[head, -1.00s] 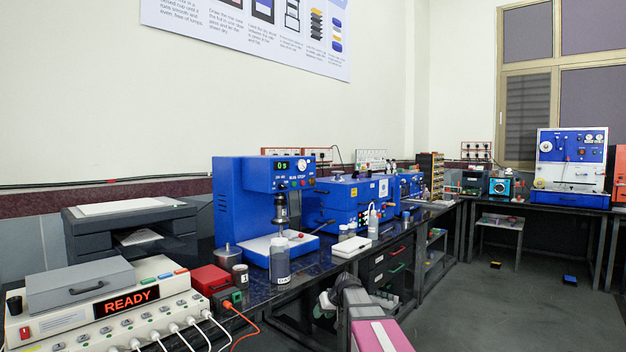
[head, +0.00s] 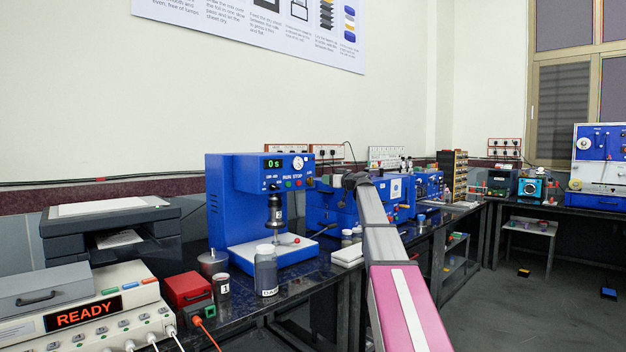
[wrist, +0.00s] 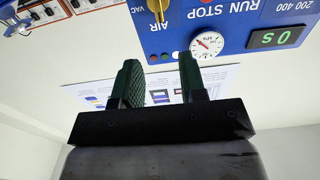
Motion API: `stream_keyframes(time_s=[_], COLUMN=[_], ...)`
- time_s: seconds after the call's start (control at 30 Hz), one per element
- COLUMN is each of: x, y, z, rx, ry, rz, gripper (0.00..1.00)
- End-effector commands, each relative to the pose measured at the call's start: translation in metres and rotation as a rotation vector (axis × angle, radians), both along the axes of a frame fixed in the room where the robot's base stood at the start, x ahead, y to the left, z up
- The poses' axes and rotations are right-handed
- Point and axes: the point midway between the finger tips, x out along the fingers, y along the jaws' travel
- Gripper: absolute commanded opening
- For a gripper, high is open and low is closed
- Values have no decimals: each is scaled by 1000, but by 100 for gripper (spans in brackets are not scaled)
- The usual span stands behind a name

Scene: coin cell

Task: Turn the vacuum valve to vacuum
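The blue mixer (head: 232,200) stands on the bench with a round gauge and a green "0 s" display on its front panel. In the wrist view, which is upside down, a brass-yellow valve handle (wrist: 157,10) shows at the top edge of the panel (wrist: 180,30), near the letters VAC and AIR. The handle is partly cut off, so its setting is hard to tell. My gripper (wrist: 158,58) is open and empty, with its dark green fingers apart. The handle lies ahead of the gap between them, apart from both fingers.
A labelled jar (head: 266,272) stands in front of the mixer. More blue machines (head: 335,205) stand to the right. The floor (head: 540,310) is open at the right.

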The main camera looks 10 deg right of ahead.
Motion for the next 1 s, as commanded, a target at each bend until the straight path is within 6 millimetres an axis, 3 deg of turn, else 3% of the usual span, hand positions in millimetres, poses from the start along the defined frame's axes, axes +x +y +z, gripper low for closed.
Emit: stream_keyframes(time_s=[0.27, 0.63, 1.0], x=[24, 75, 85], y=[17, 54, 62], z=[-1, -1, -2], rx=[0, 1, 0], ry=[3, 3, 4], rz=[2, 2, 1], gripper=[38, 38, 38])
